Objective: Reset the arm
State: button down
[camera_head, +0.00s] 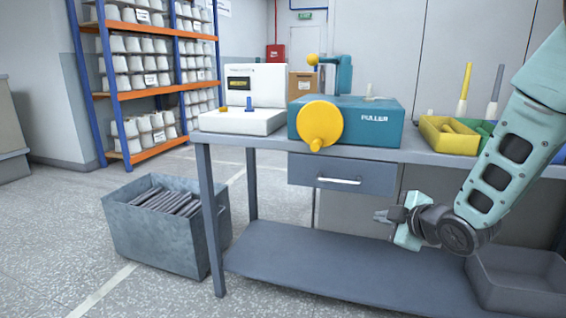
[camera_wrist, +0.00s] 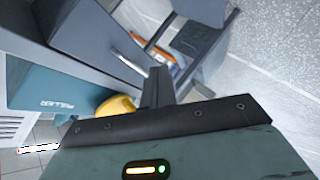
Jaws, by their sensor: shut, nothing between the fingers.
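My gripper (camera_head: 381,216) is at the end of my pale green arm, in front of the workbench and below the level of its top. Its fingers point left and are shut with nothing between them. In the wrist view my gripper (camera_wrist: 158,75) shows as dark fingers together, with the bench drawer (camera_wrist: 85,30) and floor beyond. The grey workbench (camera_head: 262,141) carries a teal winding machine (camera_head: 375,118) with a yellow handwheel (camera_head: 320,123). The machine also shows tilted at the left of the wrist view (camera_wrist: 50,90).
A grey bin (camera_head: 150,235) of dark strips stands on the floor left of the bench. A grey tray (camera_head: 520,275) sits on the lower shelf (camera_head: 320,265) at right. Yellow box (camera_head: 447,138) and white scale (camera_head: 240,121) are on the bench. A spool rack (camera_head: 130,94) stands behind.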

jog(key=s+a+m+g+h, duration=0.1)
jog(key=s+a+m+g, duration=0.55)
jog(key=s, duration=0.95)
jog(key=s+a+g+h, duration=0.3)
jog(key=s+g, duration=0.2)
jog(key=s, duration=1.3)
notch_tip(320, 180, up, 33)
jog(key=m+p, duration=0.1)
jog(key=p, duration=3.1)
jog(key=shift+s+a+f, duration=0.15)
jog(key=shift+s+f, duration=0.05)
jog(key=shift+s, duration=0.05)
jog(key=shift+g, duration=0.25)
